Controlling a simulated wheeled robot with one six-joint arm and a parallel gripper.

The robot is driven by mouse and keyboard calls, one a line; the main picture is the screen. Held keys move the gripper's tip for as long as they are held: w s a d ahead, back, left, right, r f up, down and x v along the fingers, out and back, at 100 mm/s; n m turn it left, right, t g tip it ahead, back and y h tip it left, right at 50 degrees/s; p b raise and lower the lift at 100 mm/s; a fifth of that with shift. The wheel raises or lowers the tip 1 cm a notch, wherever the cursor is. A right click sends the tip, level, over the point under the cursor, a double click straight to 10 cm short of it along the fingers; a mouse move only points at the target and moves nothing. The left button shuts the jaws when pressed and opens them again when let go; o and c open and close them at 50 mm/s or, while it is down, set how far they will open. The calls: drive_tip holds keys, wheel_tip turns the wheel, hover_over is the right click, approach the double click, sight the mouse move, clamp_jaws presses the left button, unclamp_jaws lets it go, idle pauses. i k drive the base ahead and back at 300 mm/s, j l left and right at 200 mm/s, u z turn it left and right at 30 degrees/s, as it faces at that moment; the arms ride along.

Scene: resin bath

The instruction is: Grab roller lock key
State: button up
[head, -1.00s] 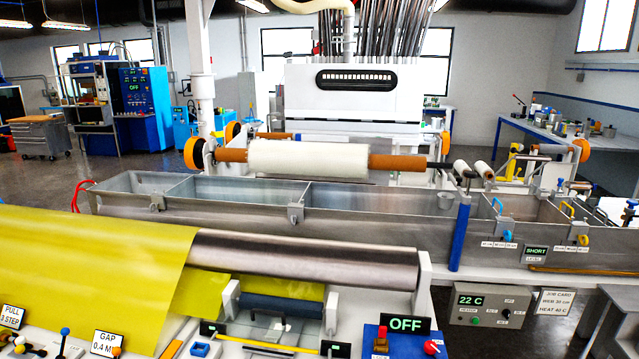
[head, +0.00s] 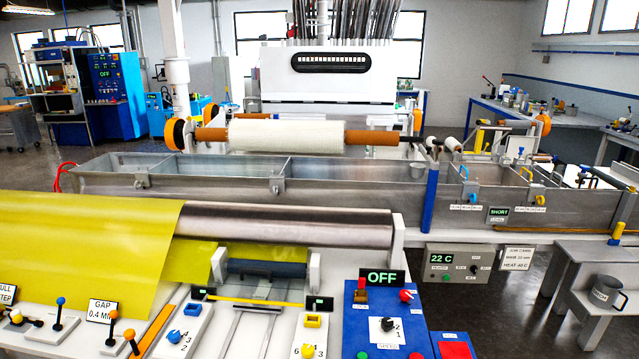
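My gripper is not in view. I cannot pick out the roller lock key with certainty. A small red-topped piece with a brass-coloured base (head: 361,288) stands on the blue control panel (head: 350,325), left of the red knob (head: 406,296). It is too small to tell whether it is a key. The large fibre roll (head: 288,136) lies on an orange-ended shaft behind the long metal bath (head: 330,172). A bare metal roller (head: 290,224) lies in front of the bath, with yellow sheet (head: 90,240) at its left.
An OFF display (head: 384,278) stands on the blue panel. Levers with blue and orange knobs (head: 60,302) stand at front left. A grey metal cup (head: 605,290) sits on a stepped stand at right. Open floor (head: 500,325) shows between panel and stand.

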sight(361, 281)
drive_tip(key=i+j+z, duration=0.1)
drive_tip(key=i+j, duration=0.25)
drive_tip(key=i+j+z, duration=0.1)
drive_tip(key=i+j, duration=0.25)
drive_tip(key=j, duration=0.15)
drive_tip(key=i+j+z, duration=0.1)
drive_tip(key=i+j, duration=0.2)
drive_tip(key=j, duration=0.15)
